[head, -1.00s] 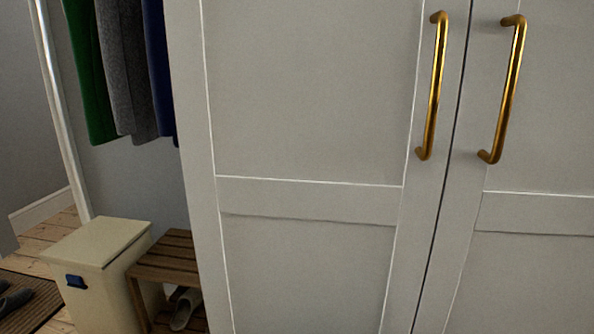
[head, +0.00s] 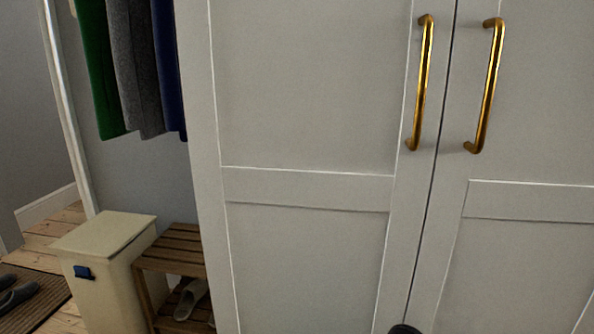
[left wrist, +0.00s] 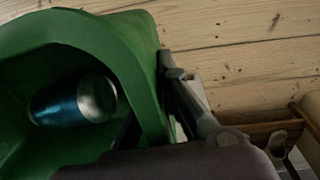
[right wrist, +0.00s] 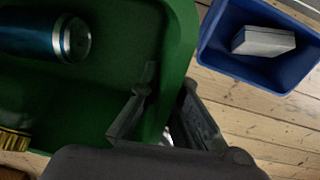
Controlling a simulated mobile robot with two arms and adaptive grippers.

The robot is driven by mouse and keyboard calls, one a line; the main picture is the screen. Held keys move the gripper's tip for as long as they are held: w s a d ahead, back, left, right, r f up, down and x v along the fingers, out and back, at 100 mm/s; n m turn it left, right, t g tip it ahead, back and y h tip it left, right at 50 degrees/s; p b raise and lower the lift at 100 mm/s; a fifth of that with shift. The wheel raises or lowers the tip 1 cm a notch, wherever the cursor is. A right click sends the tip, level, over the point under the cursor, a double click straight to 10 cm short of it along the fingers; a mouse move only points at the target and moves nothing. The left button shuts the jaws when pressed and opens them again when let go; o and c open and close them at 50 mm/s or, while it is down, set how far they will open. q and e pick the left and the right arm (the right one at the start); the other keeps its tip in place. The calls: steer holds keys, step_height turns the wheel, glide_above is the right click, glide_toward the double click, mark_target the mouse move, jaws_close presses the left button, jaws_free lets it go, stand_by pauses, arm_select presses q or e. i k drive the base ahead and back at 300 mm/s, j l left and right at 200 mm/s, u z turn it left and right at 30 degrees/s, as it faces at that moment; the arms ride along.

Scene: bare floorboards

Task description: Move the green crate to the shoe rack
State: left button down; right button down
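The green crate (left wrist: 145,55) fills much of the left wrist view and also shows in the right wrist view (right wrist: 178,40); it is out of the head view. It holds a blue metal bottle (right wrist: 40,38) and a yellow-bristled brush-like item (right wrist: 14,140). My left gripper (left wrist: 152,92) has its fingers on either side of one crate wall. My right gripper (right wrist: 170,80) likewise straddles another wall, one finger inside and one outside. Both look closed on the crate. The wooden slatted shoe rack (head: 177,246) stands at lower left in the head view, its visible top bare, with a slipper (head: 191,298) below.
A cream lidded bin (head: 105,235) stands directly left of the rack. A grey wardrobe (head: 305,180) with brass handles fills the middle and right. Coats (head: 135,70) hang above the rack. A blue crate (right wrist: 212,50) with a grey box stands on the floorboards.

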mark_target(184, 270)
steer(key=k, duration=0.55)
steer(key=k+l+z, duration=0.1)
steer(key=k+z, duration=0.35)
steer(key=j+z, duration=0.15)
steer(key=z, duration=0.2)
steer(key=j+z, duration=0.1)
steer(key=z, duration=0.3)
steer(key=j+z, duration=0.15)
steer(key=z, duration=0.2)
steer(key=k+j, duration=0.1)
steer(key=j, duration=1.5)
steer(key=k+j, duration=0.15)
steer(key=j, duration=1.4)
steer(key=k+j, duration=0.15)
steer(key=j, duration=0.65)
